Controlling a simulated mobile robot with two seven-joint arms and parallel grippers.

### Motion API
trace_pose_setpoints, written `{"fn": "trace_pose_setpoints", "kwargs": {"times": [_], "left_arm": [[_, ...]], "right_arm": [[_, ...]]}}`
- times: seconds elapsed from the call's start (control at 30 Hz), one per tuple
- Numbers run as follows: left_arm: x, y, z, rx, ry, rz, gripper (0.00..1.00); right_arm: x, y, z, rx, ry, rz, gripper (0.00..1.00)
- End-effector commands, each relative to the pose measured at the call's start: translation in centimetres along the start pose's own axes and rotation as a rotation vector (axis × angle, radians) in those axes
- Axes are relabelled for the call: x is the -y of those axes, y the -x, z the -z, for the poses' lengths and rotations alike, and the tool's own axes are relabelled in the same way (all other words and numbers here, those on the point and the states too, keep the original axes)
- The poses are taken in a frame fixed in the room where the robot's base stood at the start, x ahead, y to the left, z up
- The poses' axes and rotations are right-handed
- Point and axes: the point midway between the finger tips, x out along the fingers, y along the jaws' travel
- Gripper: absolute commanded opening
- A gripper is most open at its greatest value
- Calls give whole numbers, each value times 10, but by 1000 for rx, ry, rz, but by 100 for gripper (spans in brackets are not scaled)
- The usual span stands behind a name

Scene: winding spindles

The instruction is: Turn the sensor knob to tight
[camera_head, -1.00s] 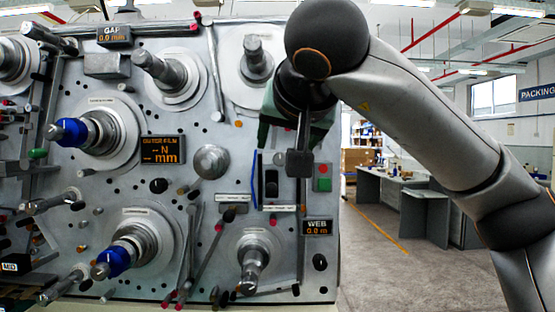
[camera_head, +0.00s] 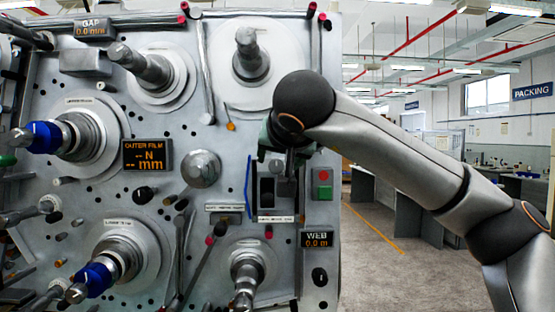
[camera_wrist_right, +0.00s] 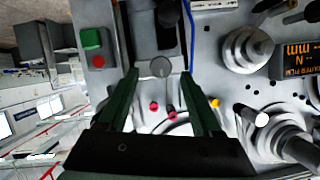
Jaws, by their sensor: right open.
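A small round grey knob (camera_wrist_right: 161,67), which I take to be the sensor knob, is on the machine panel in the right wrist view. My right gripper (camera_wrist_right: 160,75) is open, with its two green fingers on either side of the knob in that view. I cannot tell whether they touch it. In the head view my right gripper (camera_head: 285,162) is at the panel, just above the dark switch recess (camera_head: 267,192), and my arm hides most of its fingers and the knob. The knob's setting is not readable. My left gripper is not in view.
A box with green and red buttons (camera_head: 322,184) is close to the right of my gripper. A blue strip (camera_head: 248,187) is to its left. Spindles, a round grey hub (camera_head: 201,169) and rods stick out of the panel. The floor (camera_head: 375,245) at the right is clear.

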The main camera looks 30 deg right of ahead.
Motion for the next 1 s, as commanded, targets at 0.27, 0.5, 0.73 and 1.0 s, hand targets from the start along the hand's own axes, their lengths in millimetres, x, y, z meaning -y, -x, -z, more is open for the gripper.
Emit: {"fn": "trace_pose_setpoints", "kwargs": {"times": [0.27,0.5,0.73,1.0], "left_arm": [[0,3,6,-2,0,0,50],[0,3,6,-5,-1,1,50],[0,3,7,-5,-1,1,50],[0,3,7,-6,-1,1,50]], "right_arm": [[0,-26,0,0,0,0,66],[0,-28,0,0,0,1,66],[0,-28,0,0,0,1,46],[0,-27,0,0,0,1,16]]}}
